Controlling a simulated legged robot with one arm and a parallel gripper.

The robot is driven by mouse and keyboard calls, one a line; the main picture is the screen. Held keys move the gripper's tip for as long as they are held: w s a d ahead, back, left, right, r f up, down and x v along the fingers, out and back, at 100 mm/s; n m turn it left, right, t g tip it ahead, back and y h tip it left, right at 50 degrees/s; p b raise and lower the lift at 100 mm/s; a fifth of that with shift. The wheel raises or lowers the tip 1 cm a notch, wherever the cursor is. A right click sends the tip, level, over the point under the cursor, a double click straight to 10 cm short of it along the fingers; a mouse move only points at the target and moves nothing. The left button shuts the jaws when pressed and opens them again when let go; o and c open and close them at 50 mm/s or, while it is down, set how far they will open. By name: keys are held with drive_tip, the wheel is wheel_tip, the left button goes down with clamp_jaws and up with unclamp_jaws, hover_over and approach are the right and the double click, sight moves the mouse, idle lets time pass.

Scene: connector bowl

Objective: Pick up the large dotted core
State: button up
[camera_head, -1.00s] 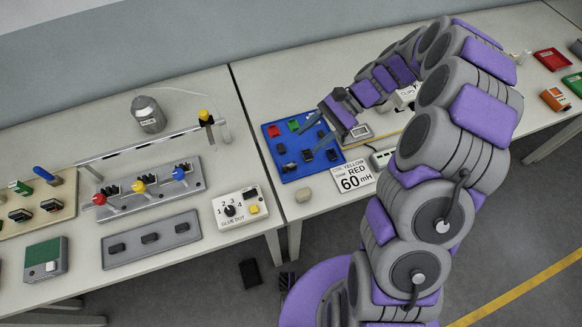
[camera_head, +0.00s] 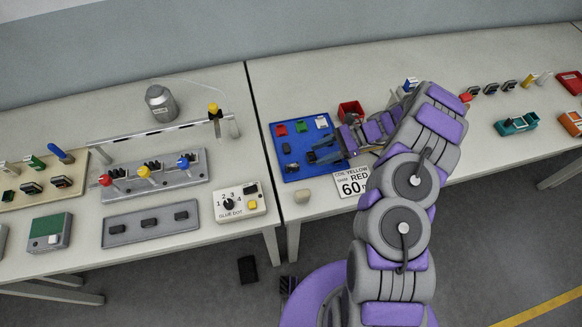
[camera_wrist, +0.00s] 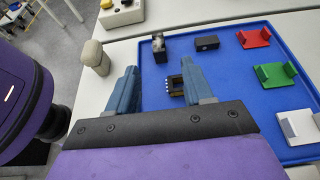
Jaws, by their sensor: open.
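A blue tray (camera_head: 305,172) on the right-hand bench holds several dark cores; it also shows in the wrist view (camera_wrist: 235,85). In the wrist view a dark upright core (camera_wrist: 159,47) with a pale mark stands beyond the fingertips. A dark block (camera_wrist: 207,43) lies to its right. I cannot tell surely which is the large dotted core. My gripper (camera_wrist: 158,66) is open over the tray and holds nothing; in the head view it (camera_head: 312,157) is at the tray's right side.
Red (camera_wrist: 253,38), green (camera_wrist: 276,75) and white (camera_wrist: 300,126) holders sit on the tray. A beige lump (camera_wrist: 95,57) stands beside it. A sign (camera_head: 352,183) lies at the bench's front, and a red bin (camera_head: 351,109) stands behind my arm.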

sight(297, 164)
drive_tip(key=x, duration=0.3)
drive_tip(key=shift+f, duration=0.1)
drive_tip(key=shift+s+a+f+b, duration=0.25)
drive_tip(key=shift+a+f+b, duration=0.1)
drive_tip(key=shift+b, duration=0.1)
drive_tip(key=b+x, duration=0.1)
drive_tip(key=x, duration=0.4)
drive_tip(key=shift+a, duration=0.15)
drive_tip(key=shift+w+d, duration=0.1)
drive_tip(key=shift+d, duration=0.2)
drive_tip(key=c, duration=0.4)
drive_tip(key=shift+a, duration=0.15)
clamp_jaws()
